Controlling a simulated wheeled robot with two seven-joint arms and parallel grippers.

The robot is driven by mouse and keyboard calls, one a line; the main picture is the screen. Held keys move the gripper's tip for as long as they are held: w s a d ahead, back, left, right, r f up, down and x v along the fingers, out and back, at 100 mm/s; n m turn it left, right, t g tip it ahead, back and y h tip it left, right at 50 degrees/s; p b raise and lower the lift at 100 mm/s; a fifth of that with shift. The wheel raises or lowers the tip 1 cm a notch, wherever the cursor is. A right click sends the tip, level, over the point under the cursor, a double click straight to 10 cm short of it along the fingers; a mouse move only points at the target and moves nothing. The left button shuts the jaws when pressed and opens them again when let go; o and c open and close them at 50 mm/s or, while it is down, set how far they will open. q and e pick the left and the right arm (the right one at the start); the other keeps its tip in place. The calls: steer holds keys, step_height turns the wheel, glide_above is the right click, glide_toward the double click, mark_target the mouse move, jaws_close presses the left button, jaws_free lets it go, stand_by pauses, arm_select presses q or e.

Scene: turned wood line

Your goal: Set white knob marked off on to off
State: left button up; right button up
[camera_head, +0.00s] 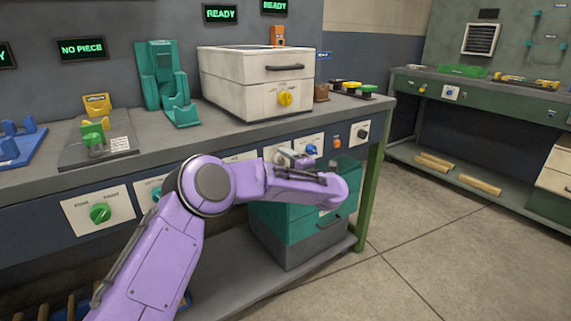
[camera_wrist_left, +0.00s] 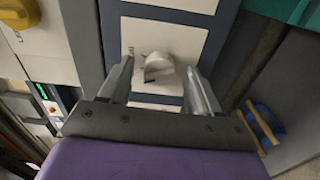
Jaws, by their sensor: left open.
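The white knob (camera_wrist_left: 158,67) sits on a pale plate (camera_wrist_left: 165,38) in the left wrist view. Its marks are not readable there. My left gripper (camera_wrist_left: 161,78) is open, with one finger on each side of the knob; I cannot tell whether they touch it. In the head view my left gripper (camera_head: 291,157) is at the bench's front panel, and the white knob cannot be made out behind it. My right gripper is not in view.
A blue knob (camera_head: 311,150) is close right of my gripper, and a black knob (camera_head: 363,134) is farther right. A green knob (camera_head: 100,213) is at left. A teal drawer cabinet (camera_head: 290,232) stands below my forearm. The floor at right is clear.

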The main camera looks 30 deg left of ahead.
arm_select(q)
steer(key=p+v, duration=0.1)
steer(key=v, duration=0.9)
steer(key=shift+s+d, duration=0.15)
steer(key=shift+d, duration=0.1)
steer(key=shift+f, duration=0.1)
steer(key=d+f+m+t+h, duration=0.3)
steer(key=f+m+t+h, duration=0.1)
steer(key=f+m, duration=0.25)
steer(key=d+f+m+t+h, duration=0.3)
steer(key=f+m, duration=0.3)
steer(key=f, duration=0.1)
steer(key=s+f+m+g+h, duration=0.2)
steer(key=s+f+m+h, duration=0.3)
steer(key=s+f, duration=0.55)
steer(key=s+f+m+g+h, duration=0.2)
steer(key=s+f+m+g, duration=0.25)
steer(key=s+f, duration=1)
steer(key=s+a+f+m+g, duration=0.1)
steer(key=s+a+g, duration=0.1)
steer(key=s, duration=0.7)
steer(key=s+a+f+m+g, duration=0.1)
steer(key=s+a+g, duration=0.1)
steer(key=s, duration=0.8)
step_height(320, 180, up, 21)
steer(key=w+p, duration=0.1)
steer(key=p, duration=1.9)
steer(key=shift+y, duration=0.4)
